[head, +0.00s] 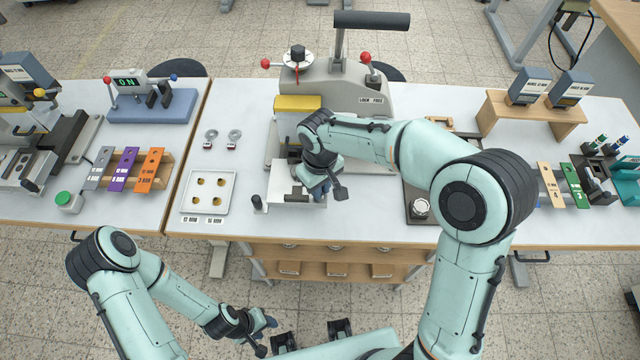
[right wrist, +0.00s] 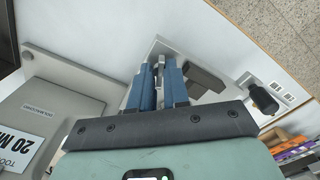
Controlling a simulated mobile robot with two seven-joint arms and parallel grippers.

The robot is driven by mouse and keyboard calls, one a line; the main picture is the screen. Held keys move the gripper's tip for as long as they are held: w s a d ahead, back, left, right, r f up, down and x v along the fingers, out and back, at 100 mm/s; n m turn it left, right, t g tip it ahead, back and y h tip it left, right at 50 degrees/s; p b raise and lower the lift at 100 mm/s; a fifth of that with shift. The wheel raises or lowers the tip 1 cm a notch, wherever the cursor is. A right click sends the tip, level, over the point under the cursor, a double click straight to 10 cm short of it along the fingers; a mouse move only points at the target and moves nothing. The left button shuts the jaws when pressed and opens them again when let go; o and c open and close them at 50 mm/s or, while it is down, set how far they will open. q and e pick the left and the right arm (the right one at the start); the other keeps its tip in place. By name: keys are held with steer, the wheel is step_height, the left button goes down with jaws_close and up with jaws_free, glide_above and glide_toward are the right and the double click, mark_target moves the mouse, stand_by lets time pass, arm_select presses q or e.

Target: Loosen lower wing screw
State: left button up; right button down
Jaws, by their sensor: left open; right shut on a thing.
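The grey stamping press (head: 350,90) stands on the white table, with a long black-handled lever on top and a "LOCK FREE" label. My right gripper (head: 318,194) reaches down at its lower front, over the pale base block. In the right wrist view its two blue fingers (right wrist: 158,80) are shut on a small grey metal piece, the wing screw (right wrist: 159,64), of which only a little shows between them. In the head view the screw is hidden behind my gripper. My left gripper (head: 270,322) is open and empty, low in front of the table and away from the press.
A white tray (head: 186,208) with several brass pieces lies left of the press. Two round metal pieces (head: 222,138) lie behind it. A black knob (head: 258,203) stands left of the base block.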

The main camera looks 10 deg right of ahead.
arm_select(q)
steer(key=shift+w+r, duration=0.15)
arm_select(e)
steer(key=shift+n, duration=0.7)
steer(key=c, duration=1)
jaws_free()
arm_select(q)
steer(key=shift+r, duration=0.1)
